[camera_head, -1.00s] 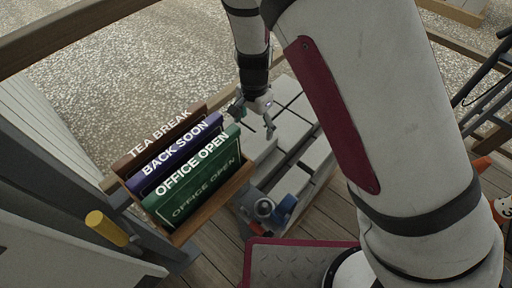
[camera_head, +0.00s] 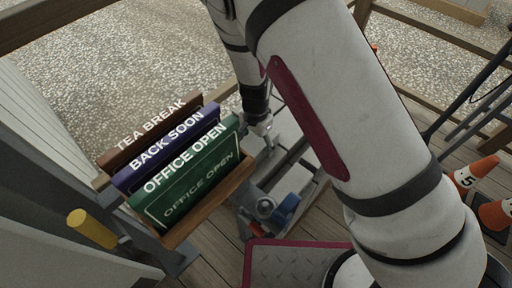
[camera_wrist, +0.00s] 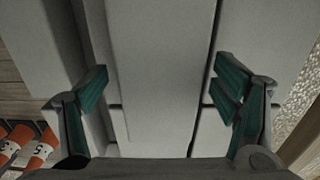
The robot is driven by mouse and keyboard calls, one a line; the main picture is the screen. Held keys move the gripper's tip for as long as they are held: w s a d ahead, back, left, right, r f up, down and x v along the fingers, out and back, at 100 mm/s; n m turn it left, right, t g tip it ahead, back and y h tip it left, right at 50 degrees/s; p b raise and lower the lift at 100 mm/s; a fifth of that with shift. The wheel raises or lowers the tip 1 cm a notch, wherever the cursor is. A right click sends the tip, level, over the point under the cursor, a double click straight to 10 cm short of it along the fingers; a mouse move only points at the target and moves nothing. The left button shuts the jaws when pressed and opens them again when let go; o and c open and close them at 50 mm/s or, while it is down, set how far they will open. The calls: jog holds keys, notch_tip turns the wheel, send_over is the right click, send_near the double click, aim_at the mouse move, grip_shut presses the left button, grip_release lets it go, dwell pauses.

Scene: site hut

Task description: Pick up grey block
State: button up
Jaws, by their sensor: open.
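Several long grey blocks lie close side by side on the deck. In the head view, part of a grey block (camera_head: 285,136) shows between my arm and the sign rack. My gripper (camera_head: 264,146) is over the blocks there, partly hidden beside the signs. In the wrist view, my gripper (camera_wrist: 163,72) is open and empty, its green-padded fingers spread wide. A pale grey block (camera_wrist: 160,50) fills the space between the fingers, with dark seams along its sides. Whether the fingers touch it, I cannot tell.
A wooden rack holds brown, purple and green signs (camera_head: 190,178) just left of my gripper. A grey and blue device (camera_head: 270,210) stands at the near end of the blocks. A timber rail runs behind.

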aim_at(256, 141)
jog(key=shift+c, duration=0.3)
jog(key=shift+r, duration=0.1)
grip_shut()
notch_tip(256, 141, up, 10)
jog(key=p, duration=0.3)
jog(key=shift+w+r, duration=0.1)
jog(key=s+d+r+n+p, duration=0.1)
jog(key=d+r+n, duration=0.2)
jog(key=d+r, duration=0.5)
jog(key=s+d+r+n, duration=0.1)
jog(key=d+r+n, duration=0.3)
jog(key=d+r, duration=0.4)
jog(key=d, duration=0.5)
jog(key=shift+d+n+p, duration=0.3)
jog(key=shift+d+p, duration=0.05)
jog(key=shift+d, duration=0.05)
jog(key=shift+r, duration=0.2)
